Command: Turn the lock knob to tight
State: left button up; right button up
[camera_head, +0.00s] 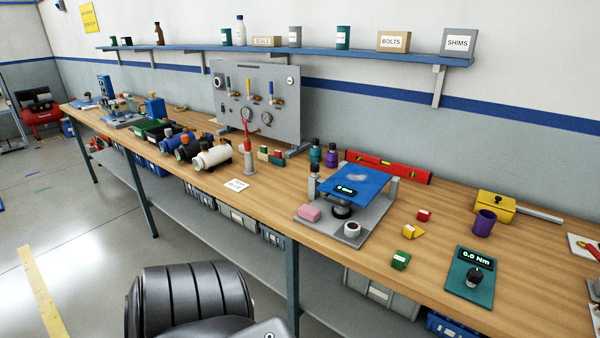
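A grey fixture (322,226) with a tilted blue plate (356,180) stands on the workbench right of centre. A small dark display sits on the plate. Neither of my grippers is in view.
Small red, yellow and green blocks lie between fixture and teal unit. A gauge panel (254,102) stands further left.

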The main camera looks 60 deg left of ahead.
aim_at(314, 168)
jog(key=k, duration=0.35)
jog(key=u, duration=0.75)
jog(key=i, duration=0.5)
jog(key=u, duration=0.05)
